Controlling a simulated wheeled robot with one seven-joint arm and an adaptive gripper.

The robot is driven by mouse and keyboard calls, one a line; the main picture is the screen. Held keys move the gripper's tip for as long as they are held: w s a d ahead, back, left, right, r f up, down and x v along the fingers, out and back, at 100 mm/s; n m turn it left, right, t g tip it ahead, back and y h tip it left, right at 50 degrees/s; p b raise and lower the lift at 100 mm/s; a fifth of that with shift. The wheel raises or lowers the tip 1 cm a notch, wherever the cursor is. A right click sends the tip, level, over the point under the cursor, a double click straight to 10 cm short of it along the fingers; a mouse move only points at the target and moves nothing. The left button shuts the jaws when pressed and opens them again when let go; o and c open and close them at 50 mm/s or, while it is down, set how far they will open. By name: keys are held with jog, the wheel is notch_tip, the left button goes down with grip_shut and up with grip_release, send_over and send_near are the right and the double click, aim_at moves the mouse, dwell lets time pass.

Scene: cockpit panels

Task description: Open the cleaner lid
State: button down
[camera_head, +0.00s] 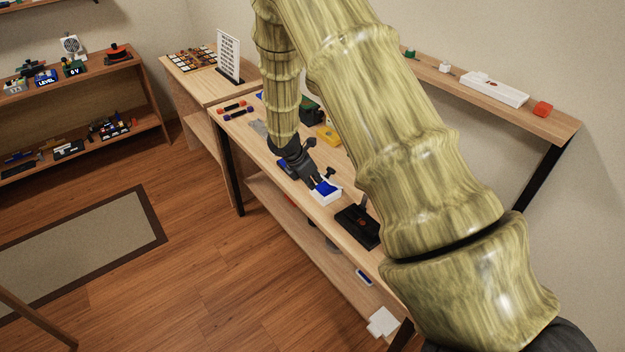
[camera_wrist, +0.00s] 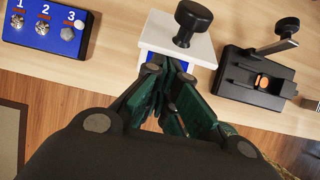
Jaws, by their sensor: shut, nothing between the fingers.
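A small white-and-blue box (camera_head: 325,192), which looks like the cleaner, sits on the workbench near its front edge. In the wrist view its white top (camera_wrist: 150,38) carries a black round knob (camera_wrist: 193,24), and blue shows below the white edge. My gripper (camera_wrist: 172,68) is shut and empty, with its fingertips at the near edge of the box, below the knob in the picture. The fingers hide part of that edge, and I cannot tell whether they touch it. In the head view my gripper (camera_head: 315,182) is small, right beside the box.
A black device with a lever (camera_wrist: 257,80) stands close to the right of the box. A blue panel with numbered switches (camera_wrist: 47,22) lies to the left. Bare wood (camera_wrist: 112,55) shows between panel and box. A yellow item (camera_head: 328,136) lies farther back.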

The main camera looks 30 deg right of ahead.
aim_at(327, 169)
jog(key=shift+d+r+y+p, duration=0.25)
jog(key=shift+r+y+p, duration=0.25)
jog(key=shift+p, duration=0.4)
jog(key=shift+d+r+p, duration=0.35)
jog(key=shift+r+p, duration=0.1)
jog(key=shift+p, duration=0.2)
jog(key=shift+w+d+r+p, duration=0.1)
jog(key=shift+d+r+p, duration=0.35)
jog(key=shift+d, duration=0.15)
jog(key=shift+d+r+p, duration=0.35)
jog(key=shift+d+p, duration=0.05)
jog(key=shift+d, duration=0.15)
jog(key=shift+d+r, duration=0.15)
jog(key=shift+d, duration=0.35)
